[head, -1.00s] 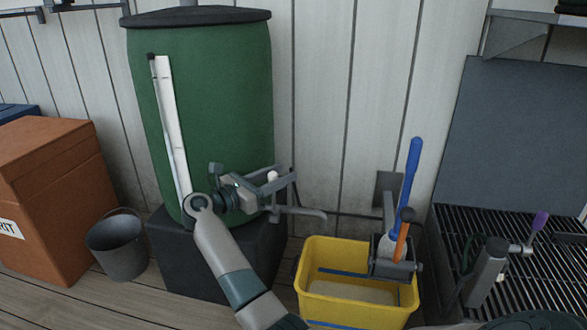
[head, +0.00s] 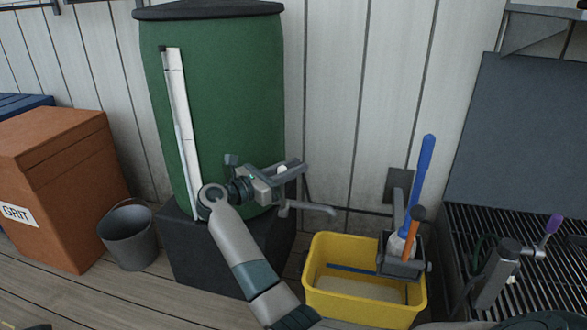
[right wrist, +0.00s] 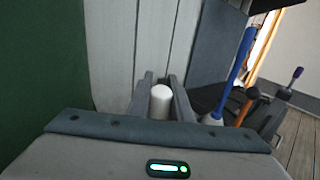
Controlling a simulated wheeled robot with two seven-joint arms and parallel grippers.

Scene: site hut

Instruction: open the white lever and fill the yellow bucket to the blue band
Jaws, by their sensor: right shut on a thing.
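My right gripper (head: 288,174) is shut on the lever, a finger on each side. The tap's grey spout (head: 318,209) points right, toward the yellow bucket (head: 365,308) on the floor. The blue band (head: 352,270) shows on the bucket's inner wall, above a pale surface at the bottom. I cannot tell whether that surface is water. No stream shows at the spout. My left gripper is not in view.
The green barrel (head: 225,110) stands on a dark block (head: 215,265). A caddy (head: 400,262) with blue and orange handles hangs over the bucket's right side. A grey pail (head: 128,240) and orange grit box (head: 60,190) stand left. A grated sink (head: 540,290) is at right.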

